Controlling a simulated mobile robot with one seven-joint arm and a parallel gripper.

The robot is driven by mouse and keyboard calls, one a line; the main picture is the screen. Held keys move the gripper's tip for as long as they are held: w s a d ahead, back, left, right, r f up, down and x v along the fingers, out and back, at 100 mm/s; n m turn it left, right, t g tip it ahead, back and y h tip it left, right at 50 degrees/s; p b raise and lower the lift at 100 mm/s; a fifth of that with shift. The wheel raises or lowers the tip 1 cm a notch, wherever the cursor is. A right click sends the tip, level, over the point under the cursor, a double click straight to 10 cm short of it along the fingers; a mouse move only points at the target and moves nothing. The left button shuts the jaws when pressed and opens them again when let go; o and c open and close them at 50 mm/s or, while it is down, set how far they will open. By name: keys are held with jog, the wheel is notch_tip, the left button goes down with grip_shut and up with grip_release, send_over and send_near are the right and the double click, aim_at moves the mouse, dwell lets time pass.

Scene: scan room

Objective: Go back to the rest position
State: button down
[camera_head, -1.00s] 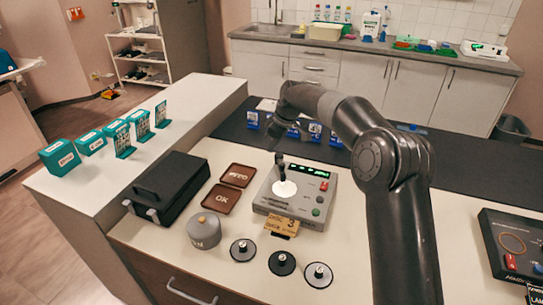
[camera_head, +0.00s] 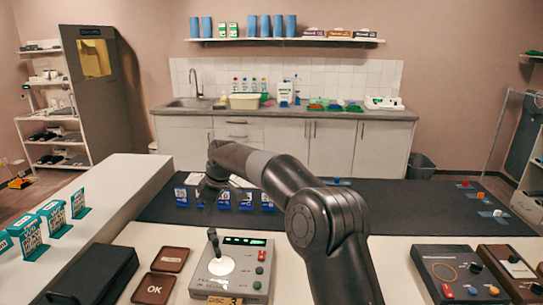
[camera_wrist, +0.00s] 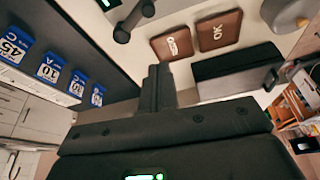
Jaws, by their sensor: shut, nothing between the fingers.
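My gripper (camera_head: 208,190) hangs from the bent arm above the dark mat, behind the grey device (camera_head: 228,284) in the head view. In the wrist view my gripper's fingers (camera_wrist: 160,88) are together with nothing between them. The grey device has a white disc, a short black lever, a lit green display and coloured buttons. My gripper is apart from the lever. The arm is still bent forward over the table.
Blue number cards (camera_head: 224,200) stand on the dark mat (camera_head: 400,212). Brown trays (camera_head: 154,288), a black case (camera_head: 95,278) and teal cards (camera_head: 54,217) are at the left. A dark panel box (camera_head: 458,272) is at the right. The mat's right middle is clear.

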jog(key=s+d+r+m+t+h, duration=0.1)
jog(key=s+d+r+m, duration=0.3)
jog(key=d, duration=0.4)
jog(key=s+d+r+m+t+h, duration=0.1)
jog(key=s+d+r, duration=0.4)
jog(key=s+d, duration=0.25)
jog(key=s+d+r+m+t+h, duration=0.1)
jog(key=s+d+r+m, duration=0.3)
jog(key=d, duration=0.5)
jog(key=s+d+f+m+t, duration=0.1)
jog(key=s+d+f+m, duration=0.2)
jog(key=s+d, duration=0.5)
jog(key=s+d+f+m+t, duration=0.1)
jog(key=s+d+f+m, duration=0.2)
jog(key=s+d, duration=0.5)
jog(key=s+m, duration=0.1)
jog(key=s, duration=0.6)
jog(key=shift+f+m+h, duration=0.3)
jog(key=shift+m+h, duration=0.1)
jog(key=shift+w+r, duration=0.1)
